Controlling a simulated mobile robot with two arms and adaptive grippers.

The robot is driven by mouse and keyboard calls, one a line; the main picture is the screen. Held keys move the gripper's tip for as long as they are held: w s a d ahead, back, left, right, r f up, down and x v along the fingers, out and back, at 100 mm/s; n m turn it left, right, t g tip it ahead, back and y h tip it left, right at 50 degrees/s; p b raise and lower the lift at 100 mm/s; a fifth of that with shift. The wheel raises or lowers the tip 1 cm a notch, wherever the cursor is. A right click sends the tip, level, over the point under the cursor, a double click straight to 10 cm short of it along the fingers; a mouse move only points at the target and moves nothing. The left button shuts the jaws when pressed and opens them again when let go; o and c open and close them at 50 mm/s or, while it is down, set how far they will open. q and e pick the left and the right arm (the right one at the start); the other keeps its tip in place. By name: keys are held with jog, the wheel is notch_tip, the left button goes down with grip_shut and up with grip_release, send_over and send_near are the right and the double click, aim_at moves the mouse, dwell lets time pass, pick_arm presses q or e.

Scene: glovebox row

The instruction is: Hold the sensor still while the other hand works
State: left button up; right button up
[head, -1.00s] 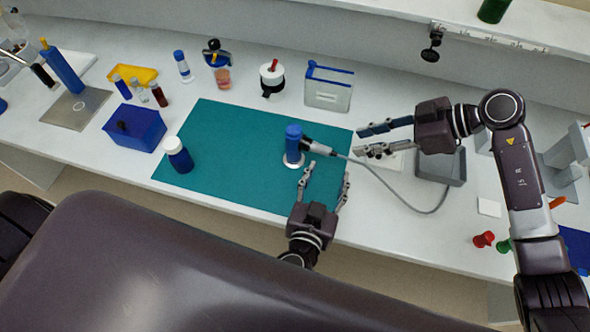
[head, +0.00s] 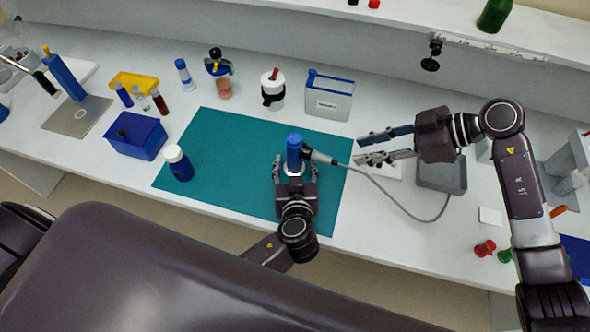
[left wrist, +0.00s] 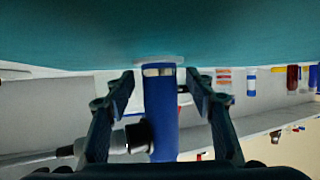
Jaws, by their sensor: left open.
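The sensor is a blue cylinder (head: 294,144) on a pale round foot, standing upright on the teal mat (head: 225,150). A dark plug (head: 320,157) with a grey cable joins its right side. My left gripper (head: 294,166) is at the sensor from the front, one finger on each side. The left wrist view shows the blue body (left wrist: 160,110) between the two open fingers (left wrist: 160,82), with gaps on both sides. My right gripper (head: 361,150) is open and empty right of the plug, its fingers pointing left. The sensor's lower part is partly hidden by my left gripper.
A white-capped blue bottle (head: 178,163) stands on the mat's left part. A blue box (head: 137,137), small vials and a grey bin (head: 330,98) line the back and left. The cable (head: 400,203) loops toward a grey box (head: 441,173) at right.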

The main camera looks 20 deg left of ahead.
pick_arm(q)
jog(key=shift+w+a+f, duration=0.1)
jog(key=shift+w, duration=0.1)
grip_shut()
dwell(0.4)
dwell(0.8)
